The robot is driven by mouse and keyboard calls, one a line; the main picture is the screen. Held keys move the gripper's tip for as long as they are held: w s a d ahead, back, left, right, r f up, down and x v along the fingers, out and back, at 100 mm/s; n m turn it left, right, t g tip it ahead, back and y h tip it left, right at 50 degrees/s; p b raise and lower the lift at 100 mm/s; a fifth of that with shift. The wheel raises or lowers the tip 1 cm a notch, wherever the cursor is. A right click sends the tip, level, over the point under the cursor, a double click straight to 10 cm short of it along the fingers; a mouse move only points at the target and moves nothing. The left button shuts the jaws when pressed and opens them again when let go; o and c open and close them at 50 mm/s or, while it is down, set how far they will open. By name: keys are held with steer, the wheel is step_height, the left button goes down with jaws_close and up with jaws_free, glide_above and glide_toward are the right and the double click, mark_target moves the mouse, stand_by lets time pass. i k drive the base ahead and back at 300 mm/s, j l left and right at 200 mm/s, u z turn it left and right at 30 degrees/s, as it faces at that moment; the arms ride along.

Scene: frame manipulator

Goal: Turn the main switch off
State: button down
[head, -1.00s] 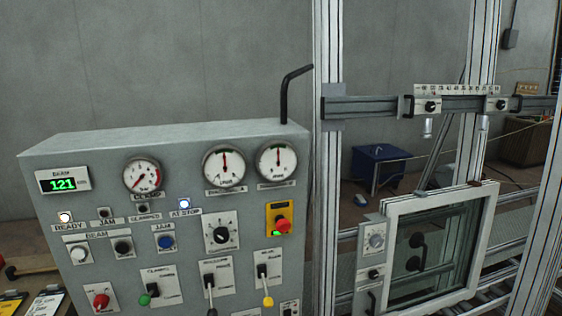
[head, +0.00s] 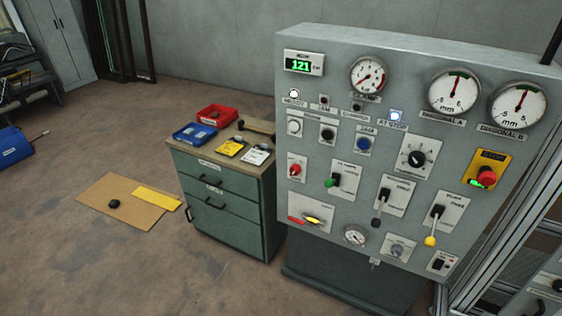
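The grey control panel (head: 420,62) fills the right of the head view. I cannot read which control is labelled as the main switch. A red rotary knob (head: 295,169) sits on a white plate at the panel's left edge. Below it is a plate with a red strip and a yellow-and-dark handle (head: 313,219), which lies roughly level. A red mushroom button (head: 486,175) stands on a yellow plate at the right. A black rotary knob (head: 416,158) is left of it. My gripper is not in view.
Levers with green, dark and yellow (head: 430,241) ends stick out of the panel. A green drawer cabinet (head: 220,196) stands close to its left, with red and blue trays on top. Cardboard (head: 112,190) lies on the floor. Open floor is at the lower left.

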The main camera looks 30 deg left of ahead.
mark_target(295, 170)
steer(key=j+u, duration=0.1)
steer(key=u, duration=1.05)
